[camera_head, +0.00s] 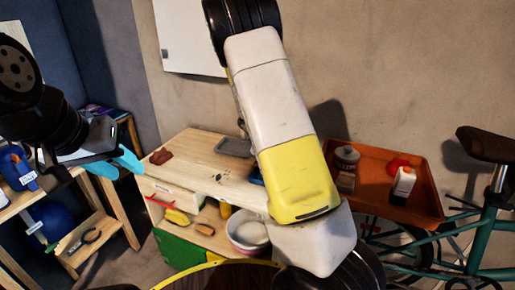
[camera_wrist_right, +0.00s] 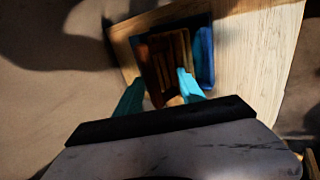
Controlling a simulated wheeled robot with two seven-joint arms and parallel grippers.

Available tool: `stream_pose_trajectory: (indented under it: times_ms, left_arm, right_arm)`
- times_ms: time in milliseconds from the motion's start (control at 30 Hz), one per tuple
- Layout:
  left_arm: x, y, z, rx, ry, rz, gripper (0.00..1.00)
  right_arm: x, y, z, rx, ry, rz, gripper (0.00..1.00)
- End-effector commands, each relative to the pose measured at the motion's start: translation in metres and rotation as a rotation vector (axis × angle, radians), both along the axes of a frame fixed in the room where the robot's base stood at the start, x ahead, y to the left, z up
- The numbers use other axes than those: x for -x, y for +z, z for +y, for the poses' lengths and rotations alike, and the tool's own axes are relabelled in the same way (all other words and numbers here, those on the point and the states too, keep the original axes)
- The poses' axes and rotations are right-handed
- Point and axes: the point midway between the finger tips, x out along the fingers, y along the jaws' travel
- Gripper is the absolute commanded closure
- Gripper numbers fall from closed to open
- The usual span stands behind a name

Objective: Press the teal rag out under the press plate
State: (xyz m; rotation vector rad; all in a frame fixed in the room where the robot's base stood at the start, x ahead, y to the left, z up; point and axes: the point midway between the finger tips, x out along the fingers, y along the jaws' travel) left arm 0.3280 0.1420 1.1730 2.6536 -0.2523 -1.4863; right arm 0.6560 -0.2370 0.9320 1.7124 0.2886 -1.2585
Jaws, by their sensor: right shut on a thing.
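In the right wrist view, the two teal fingers of my right gripper (camera_wrist_right: 162,88) reach toward a brown slatted wooden piece, which looks like the press plate (camera_wrist_right: 168,60). The gripper is shut on it, though the contact is dark and blurred. The plate lies inside a dark-edged recess or tray. A blue-teal strip beside it may be the rag (camera_wrist_right: 205,58). In the head view my right arm covers this spot; only a bit of blue (camera_head: 256,175) shows beside it. My left gripper (camera_head: 117,164) is at the left, its teal fingers apart and empty, away from the worktop.
A bowl (camera_head: 249,232) stands below. An orange tray (camera_head: 425,180) with bottles and a teal bicycle (camera_head: 480,240) are at right. A shelf unit (camera_head: 100,215) stands at left.

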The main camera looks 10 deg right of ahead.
Motion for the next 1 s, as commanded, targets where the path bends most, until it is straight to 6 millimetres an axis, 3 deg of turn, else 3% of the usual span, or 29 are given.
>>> stream_pose_trajectory:
  times_ms: [300, 1000]
  left_arm:
    - [0.0, 0.0, 0.0, 0.0, 0.0, 0.0, 0.64]
    - [0.0, 0.0, 0.0, 0.0, 0.0, 0.0, 0.64]
  right_arm:
    - [0.019, 0.002, 0.019, -0.004, 0.01, 0.01, 0.62]
    - [0.053, 0.022, 0.041, -0.002, 0.006, 0.002, 0.62]
